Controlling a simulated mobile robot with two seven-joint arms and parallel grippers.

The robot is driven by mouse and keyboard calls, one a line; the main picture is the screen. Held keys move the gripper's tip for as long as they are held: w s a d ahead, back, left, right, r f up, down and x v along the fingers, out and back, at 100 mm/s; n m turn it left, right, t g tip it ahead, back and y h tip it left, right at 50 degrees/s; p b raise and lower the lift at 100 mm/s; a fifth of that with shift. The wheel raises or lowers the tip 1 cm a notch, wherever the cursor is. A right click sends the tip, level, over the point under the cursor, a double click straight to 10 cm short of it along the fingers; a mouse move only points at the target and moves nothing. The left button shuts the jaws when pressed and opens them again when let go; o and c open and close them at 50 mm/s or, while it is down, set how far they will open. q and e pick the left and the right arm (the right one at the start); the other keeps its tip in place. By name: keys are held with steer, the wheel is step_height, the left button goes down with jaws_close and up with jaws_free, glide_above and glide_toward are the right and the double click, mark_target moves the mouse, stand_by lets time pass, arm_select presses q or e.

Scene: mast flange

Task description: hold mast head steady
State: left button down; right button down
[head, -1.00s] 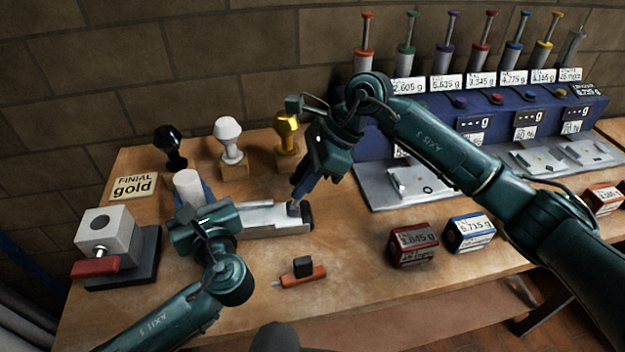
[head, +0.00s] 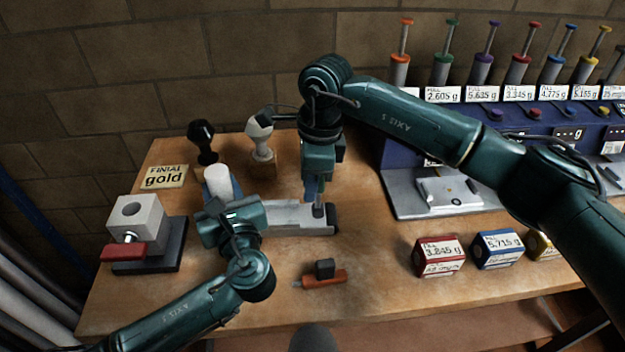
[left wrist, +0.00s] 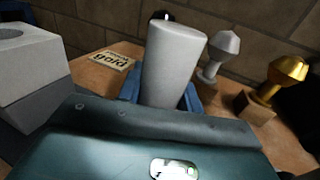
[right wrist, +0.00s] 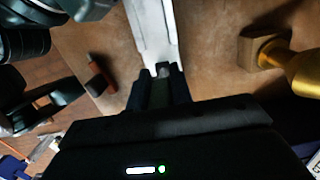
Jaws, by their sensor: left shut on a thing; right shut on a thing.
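My left gripper (head: 222,205) is shut around an upright white cylinder (head: 217,181), which I take for the mast head. In the left wrist view the cylinder (left wrist: 172,65) stands between the blue fingers, with its top clear. My right gripper (head: 315,200) points down at the right part of a pale metal bar (head: 285,217) on the bench. In the right wrist view its fingers (right wrist: 162,80) are shut on a small grey piece (right wrist: 173,70) at the bar's end. How the cylinder meets the bar is hidden by my left gripper.
Black (head: 202,138) and white (head: 261,140) finials stand behind; a gold finial (left wrist: 285,75) shows in the left wrist view. A grey block with a red handle (head: 123,251) is at left. A small orange tool (head: 324,278) lies in front. Labelled boxes (head: 438,256) stand right.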

arm_select(q)
steer(key=shift+d, duration=0.15)
arm_select(e)
steer(key=shift+s+a, duration=0.1)
steer(key=c, duration=1.2)
jaws_free()
steer(key=shift+c, duration=0.2)
steer(key=r, duration=0.4)
steer(key=d+r, duration=0.1)
steer(key=r, duration=0.7)
steer(key=shift+d, duration=0.25)
arm_select(q)
steer(key=c, duration=0.9)
jaws_free()
arm_select(e)
steer(key=shift+f, duration=0.1)
arm_select(q)
steer(key=shift+o, duration=0.2)
